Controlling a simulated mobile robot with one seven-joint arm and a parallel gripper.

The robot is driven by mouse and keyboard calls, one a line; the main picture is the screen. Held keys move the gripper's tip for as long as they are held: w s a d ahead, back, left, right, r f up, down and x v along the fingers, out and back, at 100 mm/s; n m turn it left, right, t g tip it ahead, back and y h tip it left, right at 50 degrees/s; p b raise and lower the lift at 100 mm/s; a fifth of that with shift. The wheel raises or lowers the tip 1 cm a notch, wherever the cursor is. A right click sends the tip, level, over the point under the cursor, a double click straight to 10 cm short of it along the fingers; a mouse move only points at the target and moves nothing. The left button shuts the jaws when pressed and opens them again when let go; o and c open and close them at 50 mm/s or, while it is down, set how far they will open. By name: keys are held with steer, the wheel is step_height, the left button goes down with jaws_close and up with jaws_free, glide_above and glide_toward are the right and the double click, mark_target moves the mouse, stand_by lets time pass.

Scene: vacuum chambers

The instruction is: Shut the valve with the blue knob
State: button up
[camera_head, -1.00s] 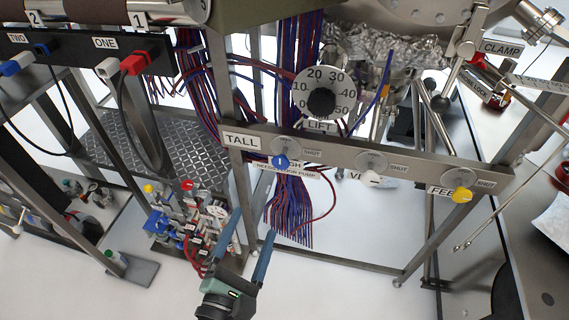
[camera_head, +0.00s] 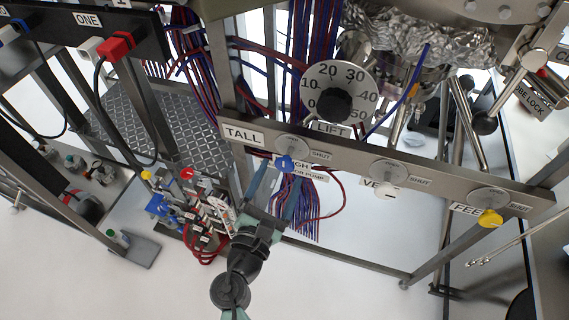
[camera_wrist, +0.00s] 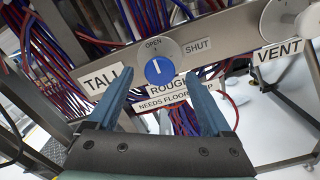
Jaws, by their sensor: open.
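The blue knob (camera_head: 284,163) sits on a round silver dial on the metal rail, with a SHUT label to its right. In the wrist view the blue knob (camera_wrist: 159,71) has a white line that points up toward the OPEN mark. My gripper (camera_head: 275,178) is open and empty, just below the knob. In the wrist view, its blue fingers (camera_wrist: 158,80) reach up on either side of the knob in the picture. I cannot tell whether they touch it. The gripper partly hides the labels below the knob.
A white knob (camera_head: 387,189) and a yellow knob (camera_head: 490,218) are farther right on the same rail (camera_head: 340,163). The LIFT dial (camera_head: 340,92) is above. Red and blue wires (camera_head: 302,215) hang behind the rail. A small coloured valve cluster (camera_head: 195,205) stands lower left.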

mark_target(284, 167)
steer(key=shift+x, duration=1.9)
jaws_close()
